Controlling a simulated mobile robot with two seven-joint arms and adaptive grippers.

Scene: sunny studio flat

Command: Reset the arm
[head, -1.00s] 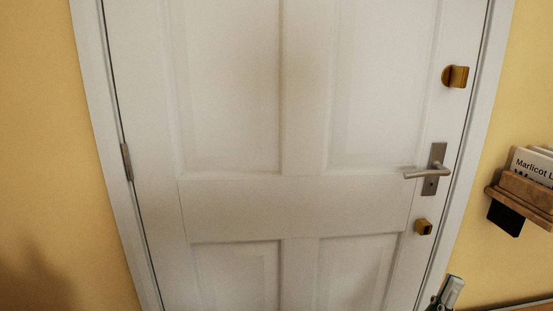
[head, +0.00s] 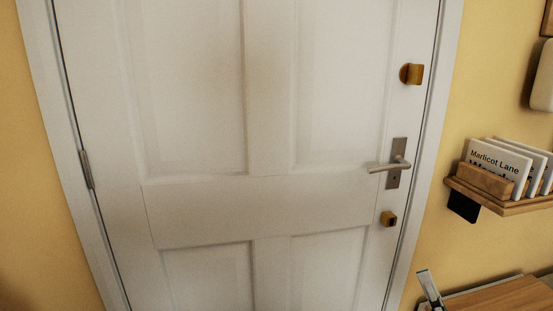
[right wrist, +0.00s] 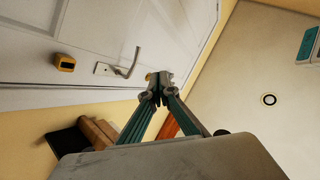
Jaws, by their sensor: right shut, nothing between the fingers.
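My right gripper (right wrist: 158,92) is shut and empty in the right wrist view, its fingertips together in front of the door's edge. In the head view, a part of my right gripper (head: 430,290) shows at the bottom right, below the wall shelf. The white panelled door (head: 200,210) is closed in its frame. Its lever handle (head: 390,163) is level, and it also shows in the right wrist view (right wrist: 125,68), apart from my fingers. My left gripper is out of view.
Brass locks sit above (head: 412,74) and below (head: 388,218) the handle. A wooden wall shelf (head: 500,203) holding booklets (head: 500,160) juts out right of the door. A wooden surface (head: 500,297) lies at the bottom right, close to my right gripper.

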